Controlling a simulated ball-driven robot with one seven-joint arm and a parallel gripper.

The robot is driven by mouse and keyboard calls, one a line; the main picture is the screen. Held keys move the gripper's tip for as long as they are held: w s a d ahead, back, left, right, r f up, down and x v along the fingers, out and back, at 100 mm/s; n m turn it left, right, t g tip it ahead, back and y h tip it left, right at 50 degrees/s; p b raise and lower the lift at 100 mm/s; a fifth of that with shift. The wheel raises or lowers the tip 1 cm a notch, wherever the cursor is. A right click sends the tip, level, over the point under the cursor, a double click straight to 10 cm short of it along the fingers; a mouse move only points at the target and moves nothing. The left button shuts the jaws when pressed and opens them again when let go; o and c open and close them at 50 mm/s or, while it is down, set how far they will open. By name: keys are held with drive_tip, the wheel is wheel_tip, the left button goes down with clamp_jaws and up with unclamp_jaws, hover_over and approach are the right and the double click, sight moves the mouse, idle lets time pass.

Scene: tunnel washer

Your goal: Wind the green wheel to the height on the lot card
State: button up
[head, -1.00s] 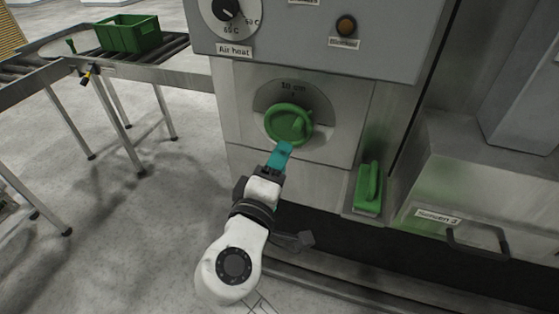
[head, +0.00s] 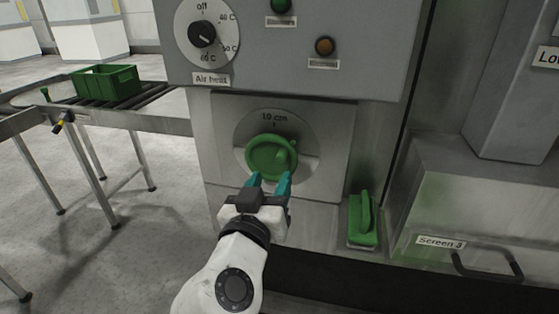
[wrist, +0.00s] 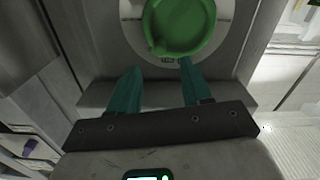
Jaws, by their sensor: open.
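The green wheel (head: 271,157) is mounted on a round grey dial plate on the machine front. Its knob shows on the right side of the wheel. The dial above it reads "10 cm". My gripper (head: 270,182) is open, with its teal fingers apart just below the wheel's lower edge. In the wrist view the green wheel (wrist: 180,27) is beyond the fingertips, and my gripper (wrist: 157,78) has nothing between its fingers. I cannot tell whether the right fingertip touches the wheel. No lot card is readable in these views.
An "Air heat" dial (head: 207,36) and an amber button (head: 325,46) are on the panel above. A green-handled block (head: 364,219) stands right of the wheel. A drawer handle (head: 488,265) marked "Screen 3" is further right. A green crate (head: 106,85) sits on the roller conveyor at left.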

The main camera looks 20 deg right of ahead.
sight(280, 162)
drive_tip(key=p+x, duration=0.1)
drive_tip(key=x, duration=0.7)
drive_tip(key=shift+c, duration=0.4)
clamp_jaws()
